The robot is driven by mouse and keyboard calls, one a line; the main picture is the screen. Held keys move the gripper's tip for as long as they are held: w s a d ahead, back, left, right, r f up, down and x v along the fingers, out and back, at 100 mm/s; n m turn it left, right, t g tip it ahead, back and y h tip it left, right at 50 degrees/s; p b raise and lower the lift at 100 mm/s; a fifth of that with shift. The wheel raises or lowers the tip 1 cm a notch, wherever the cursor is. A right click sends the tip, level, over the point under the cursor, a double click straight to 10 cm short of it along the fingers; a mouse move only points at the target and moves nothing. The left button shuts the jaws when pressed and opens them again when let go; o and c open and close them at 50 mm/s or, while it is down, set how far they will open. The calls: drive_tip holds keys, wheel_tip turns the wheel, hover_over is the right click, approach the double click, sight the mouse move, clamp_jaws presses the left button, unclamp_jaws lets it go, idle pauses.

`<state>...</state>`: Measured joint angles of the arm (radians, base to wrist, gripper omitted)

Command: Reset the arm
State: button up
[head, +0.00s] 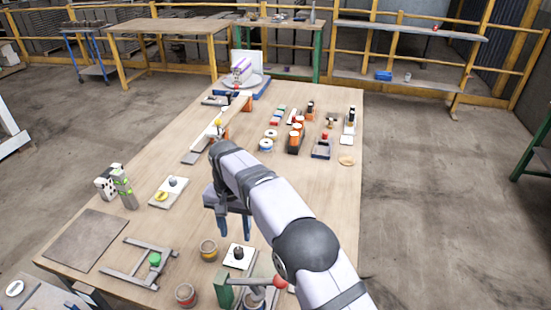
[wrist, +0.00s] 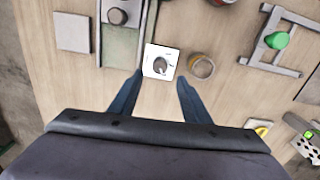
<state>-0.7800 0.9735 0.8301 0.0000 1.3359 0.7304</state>
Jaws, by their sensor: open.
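My gripper (head: 235,235) is above the front middle of the table (head: 330,190), fingers pointing down, open, with nothing between the fingers. In the wrist view its two blue-grey fingers (wrist: 160,80) are spread apart. A white plate with a dark round knob (head: 238,256) lies just in front of the fingers in the head view. In the wrist view this plate (wrist: 161,62) shows just past the fingertips, nearer the left finger. No contact between fingers and plate can be made out.
A green-and-grey device with a red ball (head: 226,292) stands at the front edge. Round jars (head: 208,250), a grey frame with a green knob (head: 154,260) and upright blocks (head: 122,186) stand left. Several small parts (head: 296,135) fill the back right. The right edge strip is clear.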

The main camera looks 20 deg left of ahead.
drive_tip(key=d+r, duration=0.3)
drive_tip(key=d, duration=2.2)
drive_tip(key=s+d+f, duration=0.1)
drive_tip(key=s+d, duration=0.6)
drive_tip(key=s, duration=0.2)
drive_tip(key=s+d+f, duration=0.2)
drive_tip(key=s+d, duration=0.6)
drive_tip(key=s, duration=0.1)
drive_tip(key=shift+s+f+m, duration=0.2)
drive_tip(key=shift+f+m, duration=0.05)
drive_tip(key=shift+m, duration=0.05)
